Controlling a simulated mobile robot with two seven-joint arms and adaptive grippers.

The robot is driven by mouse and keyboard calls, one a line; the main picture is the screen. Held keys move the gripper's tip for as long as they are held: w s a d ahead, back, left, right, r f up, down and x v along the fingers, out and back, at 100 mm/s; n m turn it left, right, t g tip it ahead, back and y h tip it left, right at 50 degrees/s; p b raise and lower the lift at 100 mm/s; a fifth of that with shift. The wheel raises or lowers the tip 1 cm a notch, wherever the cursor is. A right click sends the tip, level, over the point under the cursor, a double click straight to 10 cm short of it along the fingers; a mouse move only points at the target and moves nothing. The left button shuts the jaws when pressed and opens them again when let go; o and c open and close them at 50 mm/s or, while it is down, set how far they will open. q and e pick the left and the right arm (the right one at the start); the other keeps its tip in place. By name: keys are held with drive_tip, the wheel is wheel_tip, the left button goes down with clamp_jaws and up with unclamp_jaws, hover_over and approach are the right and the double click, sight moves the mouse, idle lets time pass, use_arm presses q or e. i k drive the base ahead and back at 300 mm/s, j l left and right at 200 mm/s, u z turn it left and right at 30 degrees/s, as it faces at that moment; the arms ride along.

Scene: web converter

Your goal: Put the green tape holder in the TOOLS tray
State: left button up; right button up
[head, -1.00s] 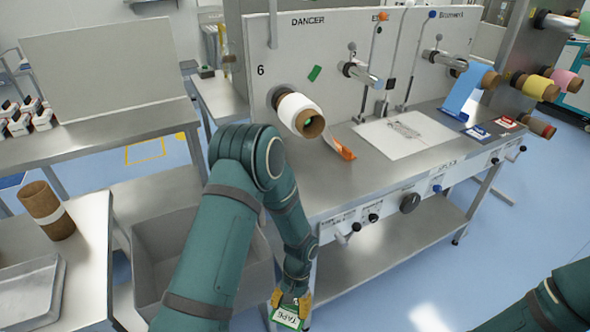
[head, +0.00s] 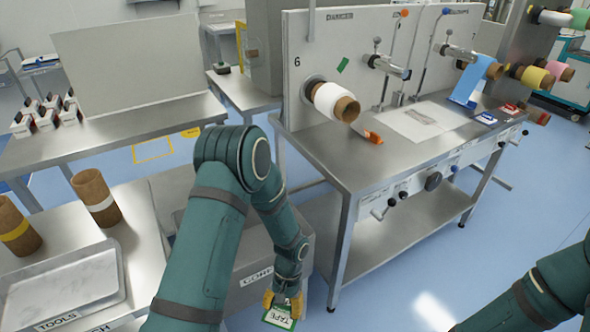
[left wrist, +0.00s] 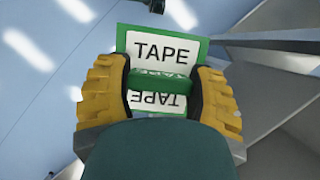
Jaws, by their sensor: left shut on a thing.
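The green tape holder (head: 279,318) with a white TAPE label is in my left gripper (head: 283,300), low in the middle of the head view. In the left wrist view, the two yellow fingers close on the tape holder (left wrist: 160,50) from both sides. It is held over the floor, clear of the bench. The TOOLS tray (head: 62,288) is a shallow metal tray on the table at lower left, left of my left gripper. Its visible part looks empty. My right arm shows at lower right, but its gripper is out of the picture.
Two brown cores (head: 97,198) stand behind the tray. A grey bin (head: 262,250) labelled CORE-something, partly hidden by my left arm, stands between table and machine. The machine bench (head: 350,165) with rolls is at the right. Floor is open at lower right.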

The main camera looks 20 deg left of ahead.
sight(38, 302)
drive_tip(key=k+j, duration=1.6)
drive_tip(key=j, duration=0.25)
